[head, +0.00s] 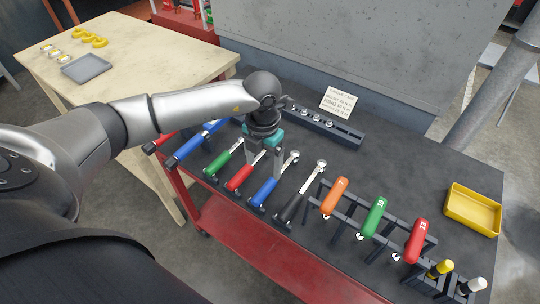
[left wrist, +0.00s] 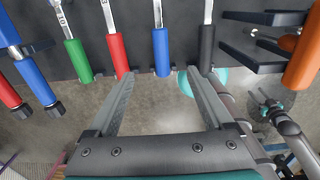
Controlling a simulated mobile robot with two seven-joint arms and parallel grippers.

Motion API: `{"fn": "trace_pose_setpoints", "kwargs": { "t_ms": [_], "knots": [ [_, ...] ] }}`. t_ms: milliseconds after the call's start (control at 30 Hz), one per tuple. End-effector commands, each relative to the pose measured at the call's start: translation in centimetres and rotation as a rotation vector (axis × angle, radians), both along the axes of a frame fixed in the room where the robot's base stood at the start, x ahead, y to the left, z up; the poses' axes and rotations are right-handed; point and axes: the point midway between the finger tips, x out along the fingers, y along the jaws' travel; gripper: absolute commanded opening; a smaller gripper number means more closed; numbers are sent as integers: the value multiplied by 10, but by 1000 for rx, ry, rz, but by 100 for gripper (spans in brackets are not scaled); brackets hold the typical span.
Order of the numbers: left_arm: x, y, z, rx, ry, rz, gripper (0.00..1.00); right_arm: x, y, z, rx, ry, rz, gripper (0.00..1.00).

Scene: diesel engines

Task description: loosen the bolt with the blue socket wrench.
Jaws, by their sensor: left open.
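My left gripper (head: 264,175) is open above the row of tools on the dark bench top. In the left wrist view its fingertips (left wrist: 160,76) stand apart on either side of the end of a short blue-handled wrench (left wrist: 161,52). That wrench (head: 265,191) lies between a red-handled one (head: 240,177) and a black-handled one (head: 291,208). It does not appear gripped. A longer blue-handled tool (head: 193,147) lies further left, also in the left wrist view (left wrist: 35,81). I cannot tell surely which is the socket wrench. I cannot make out the bolt.
A green-handled wrench (head: 218,163) lies left of the red one. A yellow tray (head: 472,211) is at far right. The bench's back right is clear.

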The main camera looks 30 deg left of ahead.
Motion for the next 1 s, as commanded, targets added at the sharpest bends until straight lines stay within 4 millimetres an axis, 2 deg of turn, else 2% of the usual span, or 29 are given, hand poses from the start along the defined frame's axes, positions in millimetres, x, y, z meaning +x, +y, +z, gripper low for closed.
{"fn": "trace_pose_setpoints", "kwargs": {
  "t_ms": [33,100,200,600,1000],
  "knots": [
    [0,0,-4,-1,0,0,85,-11,-1,-4,-2,17,0,50],
    [0,-1,-8,-2,0,-1,85,-19,-1,-7,-3,30,0,50],
    [0,-1,-16,-4,0,-1,85,-22,-1,-14,-4,36,0,50],
    [-1,-2,-57,-5,1,-1,85,-5,0,-45,-1,8,-1,50],
    [0,-2,-96,-6,0,-2,85,-6,0,-77,-1,9,-1,50]
  ]
}}
